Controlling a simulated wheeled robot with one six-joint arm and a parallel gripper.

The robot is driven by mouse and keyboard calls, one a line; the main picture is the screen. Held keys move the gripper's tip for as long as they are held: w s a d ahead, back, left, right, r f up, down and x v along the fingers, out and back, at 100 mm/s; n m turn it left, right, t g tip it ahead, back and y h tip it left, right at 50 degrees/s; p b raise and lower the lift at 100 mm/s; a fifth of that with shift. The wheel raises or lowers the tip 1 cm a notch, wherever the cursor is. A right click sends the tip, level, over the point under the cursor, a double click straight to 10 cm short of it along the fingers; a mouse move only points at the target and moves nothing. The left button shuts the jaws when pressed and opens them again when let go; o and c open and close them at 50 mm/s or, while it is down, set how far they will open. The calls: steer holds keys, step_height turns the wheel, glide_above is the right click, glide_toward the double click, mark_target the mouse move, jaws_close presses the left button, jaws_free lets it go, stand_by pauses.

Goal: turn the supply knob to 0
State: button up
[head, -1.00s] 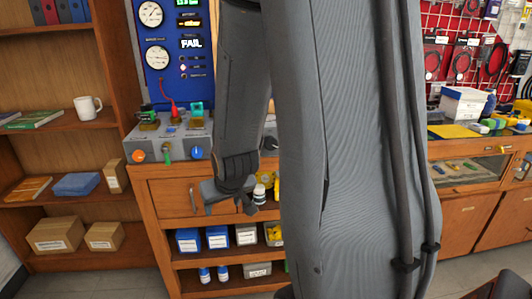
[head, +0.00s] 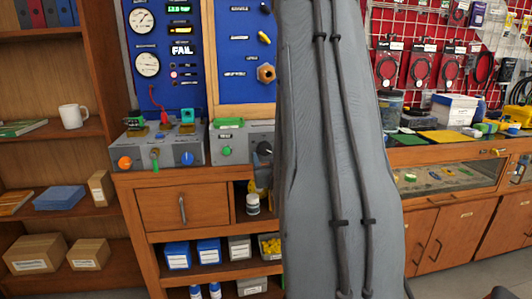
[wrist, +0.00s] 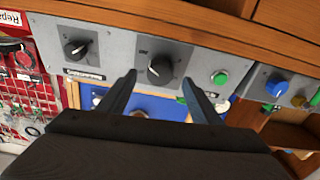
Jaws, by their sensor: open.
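In the wrist view a grey control panel (wrist: 120,57) carries a black knob (wrist: 160,68) with a pale mark on its face. A second black knob (wrist: 77,47) sits to its left. The labels are too small to read, so I cannot tell which one is the supply knob. My gripper (wrist: 160,96) is open, with its fingertips on either side below the first knob and nothing between them; contact cannot be told. In the head view my arm hides the gripper and part of the panel; one black knob (head: 264,149) shows beside it.
A green button (wrist: 220,77) sits right of the knobs in the wrist view, with a blue knob (wrist: 277,86) on a neighbouring box. In the head view that box (head: 172,151) also has an orange knob (head: 125,162). A blue gauge panel (head: 165,80) reading FAIL stands behind.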

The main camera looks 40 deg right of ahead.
mark_target(266, 151)
steer(key=shift+x, duration=2.5)
steer(key=c, duration=1.1)
